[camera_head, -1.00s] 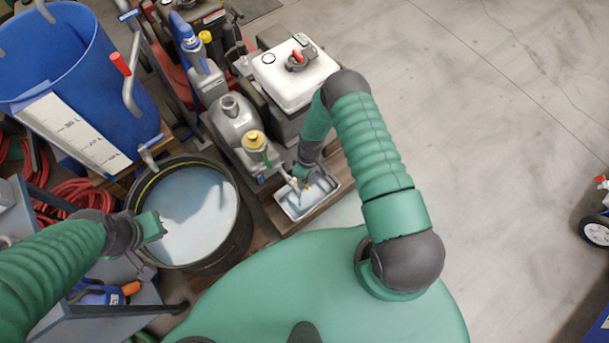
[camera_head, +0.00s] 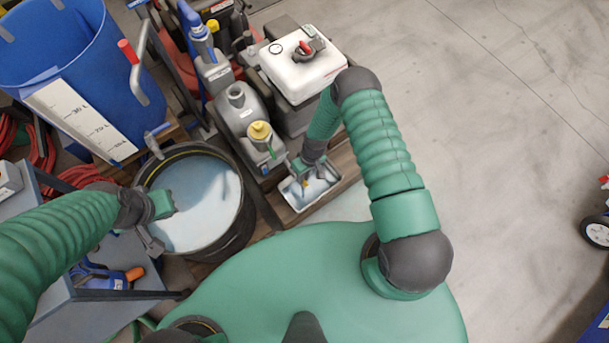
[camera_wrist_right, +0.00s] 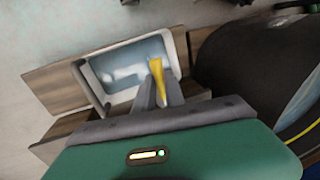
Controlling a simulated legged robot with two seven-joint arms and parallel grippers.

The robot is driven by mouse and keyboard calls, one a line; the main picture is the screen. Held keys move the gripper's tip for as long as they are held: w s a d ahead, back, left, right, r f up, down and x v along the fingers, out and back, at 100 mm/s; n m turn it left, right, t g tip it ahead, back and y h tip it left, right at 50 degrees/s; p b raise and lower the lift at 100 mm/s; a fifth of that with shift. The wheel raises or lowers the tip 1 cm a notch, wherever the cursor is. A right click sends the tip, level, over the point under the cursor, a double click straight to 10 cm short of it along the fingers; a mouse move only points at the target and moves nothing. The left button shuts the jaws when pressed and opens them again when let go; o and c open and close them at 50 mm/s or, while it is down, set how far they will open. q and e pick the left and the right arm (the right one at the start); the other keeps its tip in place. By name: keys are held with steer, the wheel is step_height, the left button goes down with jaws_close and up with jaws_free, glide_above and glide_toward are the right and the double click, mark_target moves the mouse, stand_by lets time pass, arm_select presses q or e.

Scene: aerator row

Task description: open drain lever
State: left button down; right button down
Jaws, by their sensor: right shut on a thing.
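A small yellow lever (camera_wrist_right: 157,78) shows between the dark fingers of my right gripper (camera_wrist_right: 158,95) in the right wrist view. The fingers are shut on it, above a white tray (camera_wrist_right: 96,87). In the head view my right gripper (camera_head: 304,172) reaches down to the same tray (camera_head: 291,195), beside the grey pump machine, and its fingertips are small and partly hidden. My left gripper (camera_head: 158,222) hangs over the black round tub (camera_head: 240,226); its finger gap is not clear.
A blue barrel (camera_head: 105,55) with a measuring scale and a red-handled lever (camera_head: 128,52) stands at upper left. A white-tanked engine (camera_head: 300,68) and grey machine (camera_head: 240,108) stand behind the tray. A blue-grey cart (camera_head: 105,312) is at lower left. The floor at right is mostly clear.

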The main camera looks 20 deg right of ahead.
steer(key=shift+w, duration=0.2)
steer(key=c, duration=1.4)
jaws_free()
steer(key=shift+s, duration=0.1)
steer(key=d+r+p, duration=0.3)
steer(key=r+p, duration=0.1)
steer(key=r, duration=1.2)
steer(key=shift+w+r, duration=0.2)
steer(key=shift+w, duration=0.1)
steer(key=shift+d, duration=0.1)
